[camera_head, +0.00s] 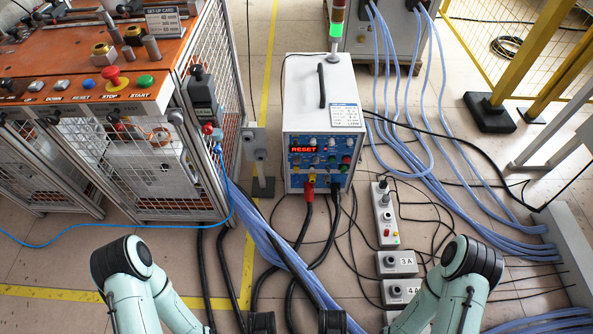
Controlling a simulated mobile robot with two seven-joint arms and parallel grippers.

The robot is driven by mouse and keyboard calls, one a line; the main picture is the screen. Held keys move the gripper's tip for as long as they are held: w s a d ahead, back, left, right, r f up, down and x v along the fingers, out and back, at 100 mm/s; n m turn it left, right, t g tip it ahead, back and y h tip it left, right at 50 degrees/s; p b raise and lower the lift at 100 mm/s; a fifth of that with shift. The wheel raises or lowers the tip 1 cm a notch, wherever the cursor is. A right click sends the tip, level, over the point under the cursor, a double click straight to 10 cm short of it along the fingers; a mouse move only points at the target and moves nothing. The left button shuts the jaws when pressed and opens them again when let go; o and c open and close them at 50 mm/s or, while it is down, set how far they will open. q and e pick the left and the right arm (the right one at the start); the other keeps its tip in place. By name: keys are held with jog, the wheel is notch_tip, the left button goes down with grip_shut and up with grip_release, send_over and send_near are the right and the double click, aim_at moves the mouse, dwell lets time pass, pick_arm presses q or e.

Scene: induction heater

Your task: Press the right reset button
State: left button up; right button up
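A blue button (89,84) sits above the printed word RESET on the orange bench at the left, next to a red mushroom STOP button (112,77) and a green START button (145,81). A white heater cabinet (322,107) stands in the middle. Its display (304,149) reads RESET in red, above a blue panel with several small coloured buttons and knobs, too small to read their labels. My two arms show at the bottom left and right, apart from bench and cabinet. Neither gripper can be made out; black parts are cut off at the bottom edge.
A lit green signal lamp (336,30) stands behind the cabinet. Black cables and light blue hoses (460,215) cross the floor. A switch box (385,215) lies right of the cabinet. A mesh guard (150,165) encloses the bench; a yellow post (530,50) stands at right.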

pick_arm(q)
jog(key=shift+s, duration=0.1)
jog(key=shift+c, duration=1.2)
grip_shut()
dwell(0.5)
